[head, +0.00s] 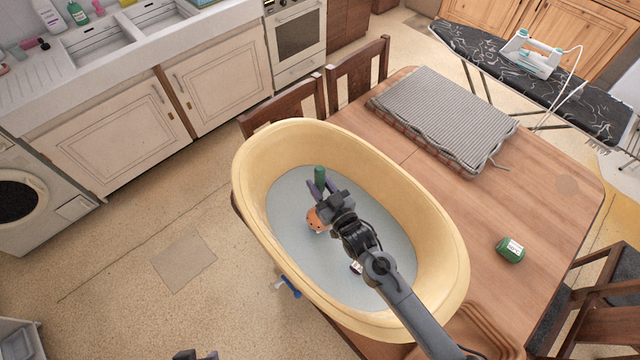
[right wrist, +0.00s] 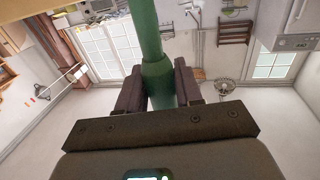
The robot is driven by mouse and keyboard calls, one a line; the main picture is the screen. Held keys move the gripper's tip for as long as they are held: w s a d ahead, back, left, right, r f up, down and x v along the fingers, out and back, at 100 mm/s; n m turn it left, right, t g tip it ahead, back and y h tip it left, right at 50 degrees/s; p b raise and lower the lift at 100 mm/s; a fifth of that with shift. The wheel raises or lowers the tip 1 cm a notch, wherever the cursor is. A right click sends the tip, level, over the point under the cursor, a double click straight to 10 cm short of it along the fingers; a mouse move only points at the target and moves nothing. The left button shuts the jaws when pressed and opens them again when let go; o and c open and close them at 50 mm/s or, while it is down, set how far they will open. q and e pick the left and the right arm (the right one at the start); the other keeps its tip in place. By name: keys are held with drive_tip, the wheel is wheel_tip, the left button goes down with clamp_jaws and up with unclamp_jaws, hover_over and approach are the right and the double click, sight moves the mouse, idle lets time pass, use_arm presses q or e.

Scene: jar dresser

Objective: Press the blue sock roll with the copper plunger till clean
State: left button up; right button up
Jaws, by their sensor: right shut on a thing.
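My right gripper (head: 321,187) is inside the yellow tub (head: 255,150), shut on the green handle (head: 320,174) of the copper plunger. The handle also shows between the fingers in the right wrist view (right wrist: 156,70). The plunger's copper-orange head (head: 316,220) shows beside my wrist, over the pale blue water (head: 290,235); I cannot tell whether it touches anything. A small dark and white thing (head: 356,267) shows beside my arm in the tub; mostly hidden, I cannot tell whether it is the blue sock roll. Tips of what seems my left gripper (head: 196,355) show at the bottom edge.
The tub stands on the wooden table (head: 545,200). A grey folded mat (head: 440,115) lies behind it, and a green labelled block (head: 510,249) lies to its right. A blue fitting (head: 288,286) sticks out at the tub's lower left side. Chairs stand around the table.

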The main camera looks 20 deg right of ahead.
drive_tip(key=shift+f+b, duration=1.2)
drive_tip(key=shift+f, duration=0.45)
drive_tip(key=shift+r, duration=0.1)
drive_tip(key=shift+r+p, duration=0.3)
drive_tip(key=shift+p, duration=0.1)
drive_tip(key=shift+r+p, duration=1.4)
drive_tip(key=shift+p, duration=0.05)
drive_tip(key=shift+f, duration=0.2)
